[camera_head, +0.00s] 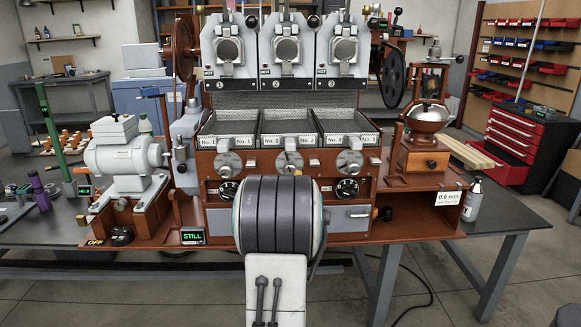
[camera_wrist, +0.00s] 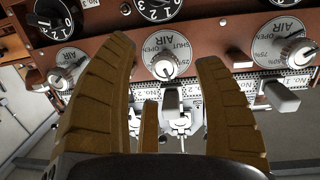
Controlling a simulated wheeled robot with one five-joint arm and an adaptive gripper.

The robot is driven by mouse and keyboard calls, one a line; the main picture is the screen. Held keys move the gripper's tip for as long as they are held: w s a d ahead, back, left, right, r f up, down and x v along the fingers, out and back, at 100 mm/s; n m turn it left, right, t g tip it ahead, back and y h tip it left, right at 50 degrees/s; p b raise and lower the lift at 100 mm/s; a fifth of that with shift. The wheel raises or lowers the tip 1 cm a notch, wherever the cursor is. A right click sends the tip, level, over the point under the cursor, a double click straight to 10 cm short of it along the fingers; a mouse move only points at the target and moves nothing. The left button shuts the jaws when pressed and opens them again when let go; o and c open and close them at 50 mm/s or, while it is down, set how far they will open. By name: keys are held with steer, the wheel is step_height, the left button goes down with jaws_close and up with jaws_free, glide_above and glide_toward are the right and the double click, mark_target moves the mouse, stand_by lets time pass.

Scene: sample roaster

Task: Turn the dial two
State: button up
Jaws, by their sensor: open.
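The wrist view shows the panel upside down. The middle black numbered dial (camera_wrist: 158,7) is cut by its top edge; my own arm hides it in the head view. The middle silver AIR knob (camera_wrist: 164,66) is beside it, between the fingertips in the picture. I cannot tell how far the tips are from the panel.
Outer AIR knobs flank the middle one, left (camera_wrist: 70,58) and right (camera_wrist: 298,50). Small levers (camera_wrist: 170,100) stick out nearby. Three trays (camera_head: 290,141) sit above the panel. A grinder (camera_head: 427,130) stands right, a white motor (camera_head: 124,155) left. A sign (camera_head: 192,236) reads STILL.

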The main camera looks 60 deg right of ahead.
mark_target(291, 171)
steer(key=shift+w+d+r+m+t+h+p, duration=0.15)
steer(key=shift+w+d+r+m, duration=0.35)
steer(key=shift+d+m, duration=0.8)
steer(key=shift+w+d+r+m+t+h+p, duration=0.1)
steer(key=shift+w+d+r+m+h+p, duration=0.1)
steer(key=shift+w+d+m, duration=1.05)
steer(key=shift+w+d+r+m+t+h+p, duration=0.25)
steer(key=shift+d+m, duration=0.55)
steer(key=shift+m, duration=1.05)
steer(key=shift+s, duration=0.2)
steer(key=shift+r, duration=0.15)
steer(key=c, duration=1.2)
